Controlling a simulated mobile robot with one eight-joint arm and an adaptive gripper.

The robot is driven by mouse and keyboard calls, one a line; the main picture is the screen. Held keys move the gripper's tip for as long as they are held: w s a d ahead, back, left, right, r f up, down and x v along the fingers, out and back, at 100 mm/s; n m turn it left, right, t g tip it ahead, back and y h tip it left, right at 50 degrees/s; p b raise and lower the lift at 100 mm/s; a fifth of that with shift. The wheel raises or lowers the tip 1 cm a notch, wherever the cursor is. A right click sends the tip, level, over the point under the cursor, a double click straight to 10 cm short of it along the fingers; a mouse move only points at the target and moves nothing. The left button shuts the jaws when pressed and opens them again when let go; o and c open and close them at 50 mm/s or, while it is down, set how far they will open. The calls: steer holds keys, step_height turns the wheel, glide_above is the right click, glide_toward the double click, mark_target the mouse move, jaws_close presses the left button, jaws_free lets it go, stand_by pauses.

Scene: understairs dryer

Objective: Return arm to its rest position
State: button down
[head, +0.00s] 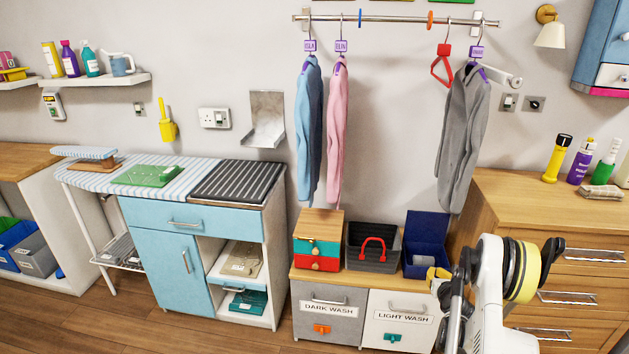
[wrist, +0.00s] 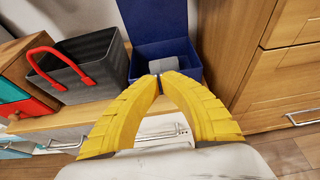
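My gripper (wrist: 160,78) shows in the wrist view as two yellow fingers whose tips come together, with nothing visible held between them. The tips appear in front of an open dark blue box (wrist: 160,20) with a small grey item (wrist: 162,65) in it. In the head view my gripper (head: 438,274) is partly hidden behind my white arm, in front of the light wash bin and just below the blue box (head: 427,229). My arm is bent at the lower right, near the wooden drawers.
A dark basket with a red handle (head: 373,247) and a small drawer box (head: 317,240) stand on the bench left of the blue box. A wooden chest of drawers (head: 570,225) is close on the right. Clothes hang from a rail (head: 395,19) above. Floor shows at lower left.

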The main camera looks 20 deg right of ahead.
steer(key=w+a+r+n+y, duration=0.1)
steer(key=w+a+r+n, duration=0.2)
steer(key=a+r+n, duration=0.45)
steer(key=w+a+r+n+y, duration=0.25)
steer(key=a+r, duration=0.25)
steer(key=r, duration=0.5)
steer(key=s+a+r+n+g+y, duration=0.1)
steer(key=s+a+r+n, duration=0.1)
steer(key=a+r+n, duration=0.5)
steer(key=s+a+r+n+g, duration=0.1)
steer(key=s+a+r+n, duration=0.2)
steer(key=a+r, duration=0.4)
steer(key=s+a+r+n+g+y, duration=0.1)
steer(key=s+a+r+n, duration=0.3)
steer(key=s+a+n, duration=0.75)
steer(key=s+a+f+n+g, duration=0.1)
steer(key=s+a+n, duration=0.3)
steer(key=s, duration=0.5)
steer(key=s+a+f+n+g, duration=0.1)
steer(key=s+a+n, duration=0.4)
steer(key=s, duration=0.4)
steer(key=shift+s+a+n+y, duration=0.3)
steer(key=shift+s+n+y, duration=0.05)
steer(key=shift+s+n, duration=0.1)
steer(key=shift+w, duration=0.1)
